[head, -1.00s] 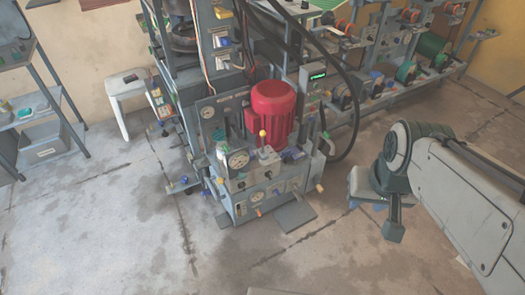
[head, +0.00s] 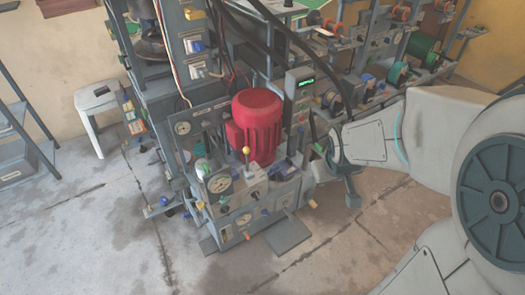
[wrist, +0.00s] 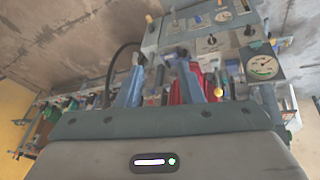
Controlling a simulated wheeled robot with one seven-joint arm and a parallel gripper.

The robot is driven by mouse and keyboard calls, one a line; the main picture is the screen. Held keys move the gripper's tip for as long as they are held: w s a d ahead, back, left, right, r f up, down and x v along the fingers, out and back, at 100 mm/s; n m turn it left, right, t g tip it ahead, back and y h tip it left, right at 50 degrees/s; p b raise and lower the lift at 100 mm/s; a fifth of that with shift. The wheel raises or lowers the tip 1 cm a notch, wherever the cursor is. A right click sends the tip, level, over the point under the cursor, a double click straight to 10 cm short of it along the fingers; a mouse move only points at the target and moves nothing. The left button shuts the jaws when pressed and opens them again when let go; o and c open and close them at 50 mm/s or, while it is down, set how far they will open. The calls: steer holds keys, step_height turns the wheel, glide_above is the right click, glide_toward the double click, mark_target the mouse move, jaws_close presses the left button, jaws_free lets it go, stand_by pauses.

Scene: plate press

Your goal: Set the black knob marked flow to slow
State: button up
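The press unit with a red motor (head: 257,125) stands left of my gripper in the head view. Its front panel (wrist: 205,42) shows at the top of the wrist view, with a small dark knob (wrist: 211,40) on a pale plate and another dark knob (wrist: 250,31) to its right. No marking is legible, so I cannot tell which knob is flow or where it points. My gripper (wrist: 160,65) has its two blue-grey fingers apart, with nothing held between them. In the head view my gripper (head: 351,190) is at the unit's right side, apart from the knobs.
A white stool (head: 97,98) is at the left and a rack of spools (head: 398,73) at the back right. The floor in front is clear.

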steer(key=w+a+f+n+t+y+b, duration=0.15)
steer(key=w+f+b, duration=0.25)
steer(key=f, duration=0.7)
steer(key=w+a+f+n+t+y+b, duration=0.1)
steer(key=w+a+f+n+y+b, duration=0.2)
steer(key=f, duration=0.8)
steer(key=t+y+b, duration=0.4)
steer(key=b, duration=0.7)
glide_toward(257, 194)
steer(key=shift+m, duration=0.35)
steer(key=b+x, duration=0.2)
steer(key=x, duration=0.6)
steer(key=shift+f+b, duration=0.15)
steer(key=shift+b, duration=0.15)
jaws_close()
